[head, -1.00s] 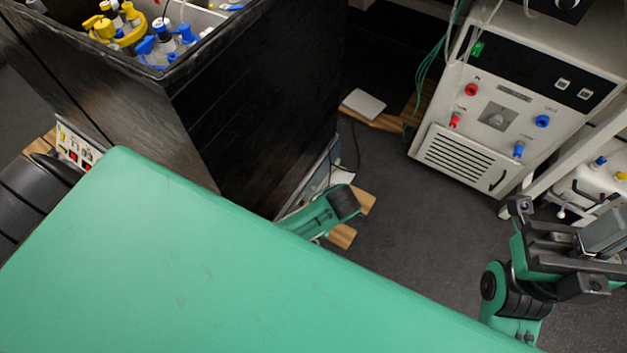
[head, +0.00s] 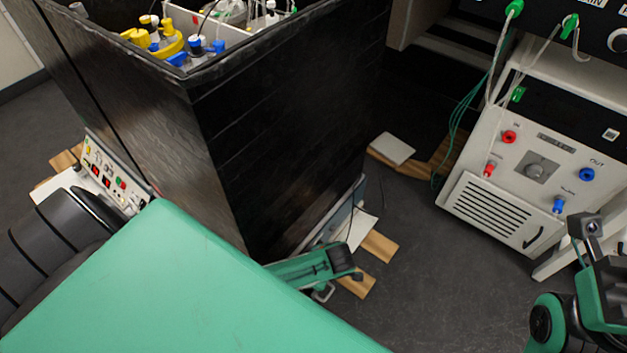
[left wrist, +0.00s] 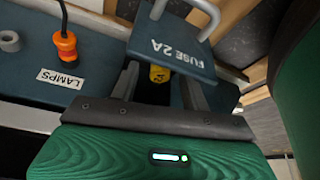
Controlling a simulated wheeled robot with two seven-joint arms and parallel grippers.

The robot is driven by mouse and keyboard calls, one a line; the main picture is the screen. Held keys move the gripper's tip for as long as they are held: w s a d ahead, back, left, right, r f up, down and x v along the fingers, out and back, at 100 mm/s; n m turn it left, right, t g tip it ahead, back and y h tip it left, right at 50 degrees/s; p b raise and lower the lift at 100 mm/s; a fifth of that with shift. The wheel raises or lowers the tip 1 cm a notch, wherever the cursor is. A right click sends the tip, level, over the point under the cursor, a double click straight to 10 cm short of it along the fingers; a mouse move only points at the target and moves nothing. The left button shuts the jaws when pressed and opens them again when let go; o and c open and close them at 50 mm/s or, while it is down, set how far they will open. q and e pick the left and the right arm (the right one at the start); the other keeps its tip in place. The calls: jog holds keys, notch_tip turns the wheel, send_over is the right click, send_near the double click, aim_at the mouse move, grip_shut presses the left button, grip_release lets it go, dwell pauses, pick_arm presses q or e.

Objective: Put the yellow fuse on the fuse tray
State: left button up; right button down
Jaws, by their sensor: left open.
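In the left wrist view, the yellow fuse (left wrist: 159,74) shows in a dark gap below a blue-grey plate (left wrist: 172,45) marked FUSE 2A, which has a handle bar. My left gripper (left wrist: 160,88) is open, with one grey finger on each side of the fuse; contact cannot be told. I cannot tell whether the marked plate is part of the fuse tray. In the head view my left gripper (head: 338,264) is low beside the black tank, and the fuse is hidden. My right gripper (head: 598,265) is cut off at the right edge.
The black tank (head: 290,130) fills the middle. In the left wrist view, an orange plug (left wrist: 66,46) and a LAMPS label (left wrist: 61,78) sit on the blue panel. A white power unit (head: 500,215) stands at right. Open floor (head: 420,290) lies between.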

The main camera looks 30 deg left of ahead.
pick_arm(q)
grip_shut()
jog(key=shift+r, duration=0.1)
jog(key=shift+r+p, duration=0.6)
jog(key=shift+p, duration=0.5)
jog(key=shift+r+p, duration=0.65)
jog(key=shift+p, duration=0.45)
